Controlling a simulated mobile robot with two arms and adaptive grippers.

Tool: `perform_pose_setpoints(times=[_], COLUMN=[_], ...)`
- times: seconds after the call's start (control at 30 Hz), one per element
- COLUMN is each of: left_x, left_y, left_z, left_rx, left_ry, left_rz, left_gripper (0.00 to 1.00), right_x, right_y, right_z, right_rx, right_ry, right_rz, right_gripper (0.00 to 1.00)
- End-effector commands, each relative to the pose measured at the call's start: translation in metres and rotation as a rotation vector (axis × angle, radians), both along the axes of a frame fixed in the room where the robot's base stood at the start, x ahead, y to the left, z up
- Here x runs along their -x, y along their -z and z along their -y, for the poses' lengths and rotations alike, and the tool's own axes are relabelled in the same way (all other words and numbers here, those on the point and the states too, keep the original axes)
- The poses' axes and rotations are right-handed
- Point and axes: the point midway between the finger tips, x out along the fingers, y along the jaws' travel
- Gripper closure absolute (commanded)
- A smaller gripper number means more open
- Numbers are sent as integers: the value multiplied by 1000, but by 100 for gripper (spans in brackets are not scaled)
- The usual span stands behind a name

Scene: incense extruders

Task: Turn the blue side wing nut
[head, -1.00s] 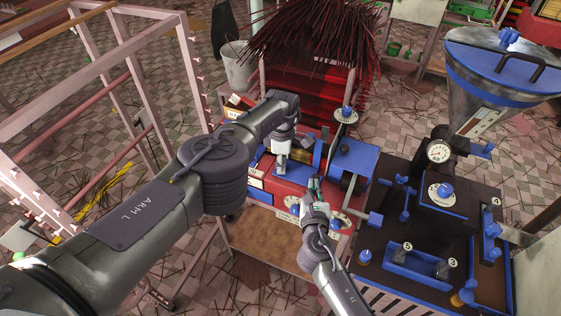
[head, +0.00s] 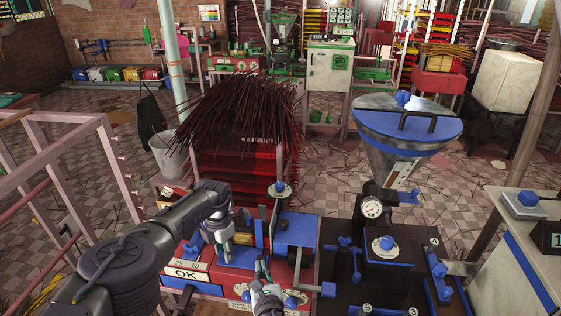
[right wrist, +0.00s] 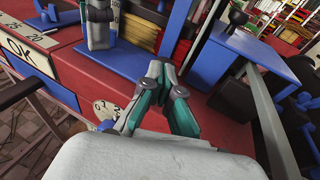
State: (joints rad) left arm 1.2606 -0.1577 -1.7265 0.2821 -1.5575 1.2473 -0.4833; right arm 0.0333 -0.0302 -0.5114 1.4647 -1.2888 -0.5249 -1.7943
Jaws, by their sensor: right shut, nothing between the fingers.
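Several blue knobs and wing-shaped nuts sit on the dark machine (head: 385,285) at the right; one blue wing-shaped piece (head: 345,241) is on its left side, and another (head: 438,268) is on its right. I cannot tell which is the side wing nut. My right gripper (head: 262,266) is over the front of the red machine (head: 292,262), left of the dark machine. Its teal-sided fingers (right wrist: 159,76) are shut and empty in the right wrist view. My left gripper (head: 222,240) points down over a blue plate (head: 238,258) on the red machine; its fingertips are unclear.
A steel hopper with a blue lid (head: 407,122) rises above the dark machine. A bundle of dark red sticks (head: 235,110) stands behind the red machine. A pink rack (head: 60,165) is at the left.

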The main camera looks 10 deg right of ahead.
Motion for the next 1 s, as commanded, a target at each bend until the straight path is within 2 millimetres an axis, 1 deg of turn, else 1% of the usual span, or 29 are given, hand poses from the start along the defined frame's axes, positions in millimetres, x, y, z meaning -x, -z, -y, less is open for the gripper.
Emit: perform_pose_setpoints(times=[0.57, 0.9, 1.0], left_x=[3, 3, 1], left_y=[0, 0, -17], left_z=[4, 8, 7], left_rx=[0, 1, 4], left_ry=[-755, -1235, -1221], left_rz=[-1, 0, 1], left_gripper=[68, 68, 68], right_x=[0, 0, 0], right_y=[0, 0, 0], right_z=[0, 0, 0], right_rx=[0, 0, 0], right_ry=[0, 0, 0], right_rz=[0, 0, 0], right_gripper=[100, 100, 100])
